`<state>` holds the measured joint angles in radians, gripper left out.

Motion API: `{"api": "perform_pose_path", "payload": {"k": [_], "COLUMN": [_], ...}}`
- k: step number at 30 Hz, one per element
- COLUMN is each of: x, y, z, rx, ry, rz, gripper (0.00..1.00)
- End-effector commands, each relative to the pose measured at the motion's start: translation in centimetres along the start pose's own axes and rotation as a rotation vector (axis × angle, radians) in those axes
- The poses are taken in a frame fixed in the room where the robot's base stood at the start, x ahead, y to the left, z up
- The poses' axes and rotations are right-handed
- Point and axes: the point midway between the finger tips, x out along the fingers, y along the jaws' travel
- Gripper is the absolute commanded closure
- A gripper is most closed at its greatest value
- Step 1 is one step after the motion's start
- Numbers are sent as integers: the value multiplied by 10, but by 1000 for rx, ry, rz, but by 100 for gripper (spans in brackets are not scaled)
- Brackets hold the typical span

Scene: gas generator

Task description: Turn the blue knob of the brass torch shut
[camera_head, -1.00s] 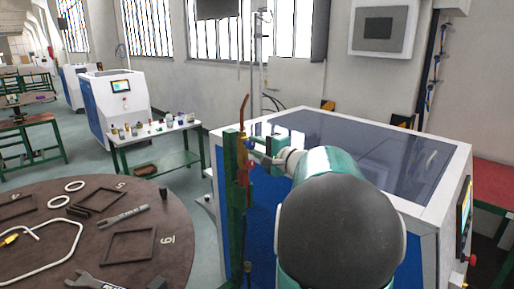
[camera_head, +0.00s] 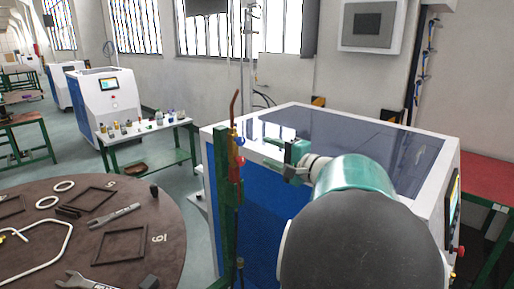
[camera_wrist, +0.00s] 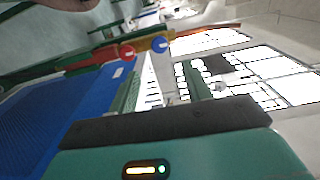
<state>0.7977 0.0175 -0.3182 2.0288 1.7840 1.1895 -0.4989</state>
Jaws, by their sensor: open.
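The brass torch (camera_head: 233,128) stands upright on a green post (camera_head: 221,200), with its copper tip pointing up. Its blue knob (camera_head: 240,142) sits above a red knob (camera_head: 240,161) on the torch's right side. In the wrist view the torch lies sideways, with the blue knob (camera_wrist: 160,45) to the right of the red knob (camera_wrist: 127,53). My gripper (camera_head: 268,152) is open and empty, to the right of the blue knob and apart from it. In the wrist view the blue knob appears beyond the gap between my fingers (camera_wrist: 161,80). The knob's turn position cannot be read.
A blue-and-white machine (camera_head: 330,110) with a dark glass top stands behind and under my arm. A round brown table (camera_head: 150,215) with wrenches and frames is at the left. A small green table (camera_head: 150,138) with bottles stands further back.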

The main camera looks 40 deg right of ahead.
Motion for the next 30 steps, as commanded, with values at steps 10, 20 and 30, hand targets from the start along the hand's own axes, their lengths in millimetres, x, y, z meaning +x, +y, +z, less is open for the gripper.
{"api": "perform_pose_path", "payload": {"k": [10,20,30], "x": [-41,-41,-35], "y": [0,0,2], "z": [0,0,13], "rx": [0,0,-5], "ry": [0,-1,-30], "rz": [0,0,19], "gripper": [51,51,51]}}
